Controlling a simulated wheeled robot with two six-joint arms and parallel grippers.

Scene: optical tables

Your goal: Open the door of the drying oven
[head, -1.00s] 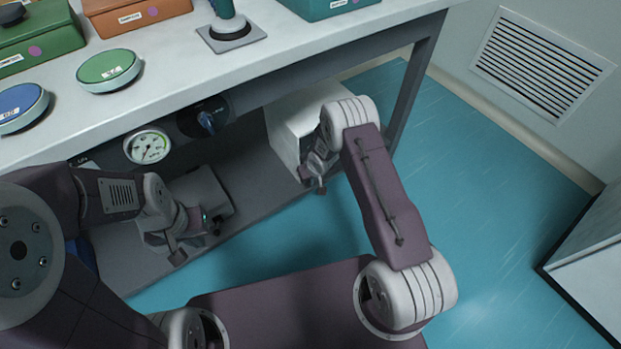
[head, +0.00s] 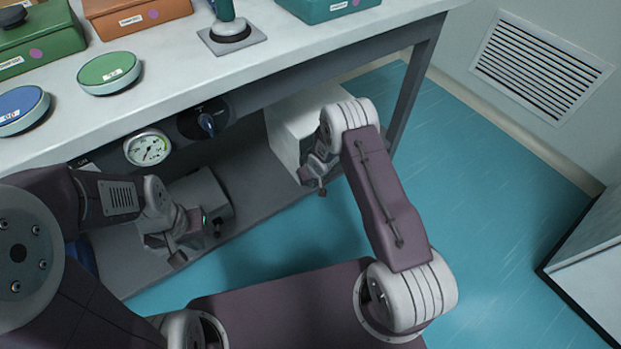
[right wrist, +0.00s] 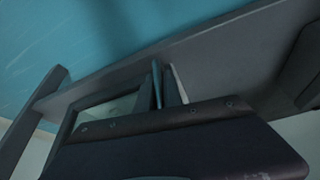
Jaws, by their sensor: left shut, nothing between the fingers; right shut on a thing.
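A white box-shaped unit (head: 287,125), which looks like the drying oven, stands under the table at the right end of the shelf. Its front is largely hidden by my arm. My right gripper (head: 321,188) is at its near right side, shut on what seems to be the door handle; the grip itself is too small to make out. In the right wrist view my right gripper's fingers (right wrist: 166,85) are close together over grey surfaces. My left gripper (head: 178,256) is shut and empty, low in front of the shelf at the left.
A round gauge (head: 148,147) and a dark knob (head: 206,121) sit under the tabletop. The white table (head: 170,85) carries boxes and round lidded dishes above my arms. A table leg (head: 412,85) stands right of the oven. Blue floor (head: 500,200) is open to the right.

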